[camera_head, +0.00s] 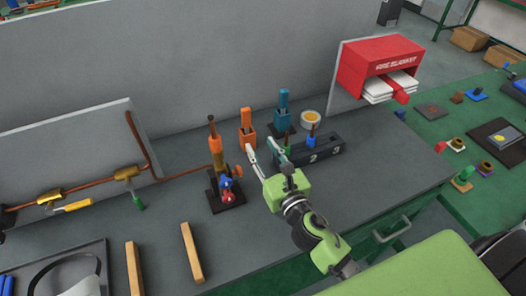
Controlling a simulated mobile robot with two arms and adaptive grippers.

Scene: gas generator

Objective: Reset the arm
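My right gripper (264,147) is over the grey bench, its arm coming in from the lower right. Its two fingers are apart and I see nothing between them. The fingertips are close to an orange holder (247,131) and a dark block (318,152) with white numbers; I cannot tell whether they touch either. A blue-handled and a green-topped piece stand in the block. My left gripper is not in view.
An orange-and-copper torch-like piece (215,148) stands left of the gripper. A blue holder (283,107) and tape roll (310,119) are behind. A red box (378,62) hangs on the panel. Two wooden bars (192,252) lie front left. The bench middle front is clear.

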